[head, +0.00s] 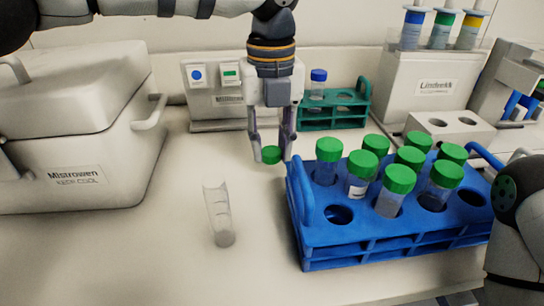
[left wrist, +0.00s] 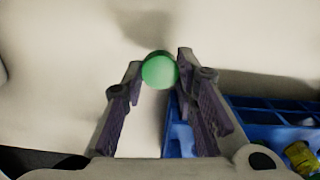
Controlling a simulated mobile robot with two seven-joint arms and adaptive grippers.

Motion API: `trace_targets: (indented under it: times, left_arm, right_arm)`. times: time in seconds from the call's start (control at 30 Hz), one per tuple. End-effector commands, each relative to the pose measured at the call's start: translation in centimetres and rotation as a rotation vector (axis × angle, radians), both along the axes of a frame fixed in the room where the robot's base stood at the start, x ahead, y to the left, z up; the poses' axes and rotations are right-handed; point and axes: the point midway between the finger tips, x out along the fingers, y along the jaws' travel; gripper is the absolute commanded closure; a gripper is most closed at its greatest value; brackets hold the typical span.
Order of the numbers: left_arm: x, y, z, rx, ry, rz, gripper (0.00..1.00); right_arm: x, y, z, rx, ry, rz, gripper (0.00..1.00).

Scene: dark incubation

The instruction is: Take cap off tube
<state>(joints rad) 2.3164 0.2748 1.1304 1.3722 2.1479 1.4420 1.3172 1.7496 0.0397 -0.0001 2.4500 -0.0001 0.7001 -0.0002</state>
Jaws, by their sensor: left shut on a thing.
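My left gripper (head: 271,150) points down above the table, just left of the blue rack. It is shut on a green cap (head: 271,155), held between the fingertips. The cap also shows as a round green disc in the left wrist view (left wrist: 160,72), with no tube seen attached. A clear tube (head: 220,215) without a cap is on the open table, left of and nearer than the gripper, apart from it. I cannot tell whether it stands or leans. My right gripper is out of view; only part of that arm shows at the right edge.
A blue rack (head: 322,252) holds several green-capped tubes and some empty holes. Behind it stands a green rack (head: 333,118) with a blue-capped tube. A white cooler box (head: 75,150) is at left. The table front and centre-left is clear around the tube.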

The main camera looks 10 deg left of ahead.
Motion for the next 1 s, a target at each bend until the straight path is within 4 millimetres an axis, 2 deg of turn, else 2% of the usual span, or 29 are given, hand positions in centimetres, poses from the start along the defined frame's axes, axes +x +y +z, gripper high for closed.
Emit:
trace_targets:
  times: [0.1, 0.17, 0.5, 0.53, 0.6, 0.9, 1.0]
  left_arm:
    - [0.2, 0.0, -2.5, 0.002, 0.005, 0.001, 1.0]
    - [0.2, 0.0, -3.2, 0.001, 0.002, 0.0, 1.0]
    - [0.1, 0.0, -3.4, 0.001, -0.003, 0.001, 1.0]
    - [0.2, 0.0, -3.4, 0.001, -0.002, 0.001, 0.67]
    - [0.2, 0.0, -3.5, 0.001, -0.002, 0.001, 0.53]
    - [0.2, 0.0, -3.4, 0.0, -0.001, 0.001, 0.53]
    - [0.2, 0.0, -1.9, 0.001, -0.004, 0.003, 0.53]
  right_arm:
    - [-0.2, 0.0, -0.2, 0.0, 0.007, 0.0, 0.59]
    - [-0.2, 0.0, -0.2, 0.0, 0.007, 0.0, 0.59]
    - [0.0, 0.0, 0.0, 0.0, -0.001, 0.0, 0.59]
    - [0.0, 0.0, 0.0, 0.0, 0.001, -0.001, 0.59]
    - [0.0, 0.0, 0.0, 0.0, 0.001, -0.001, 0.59]
    - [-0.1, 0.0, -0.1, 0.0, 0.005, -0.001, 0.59]
    - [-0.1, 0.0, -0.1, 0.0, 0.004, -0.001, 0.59]
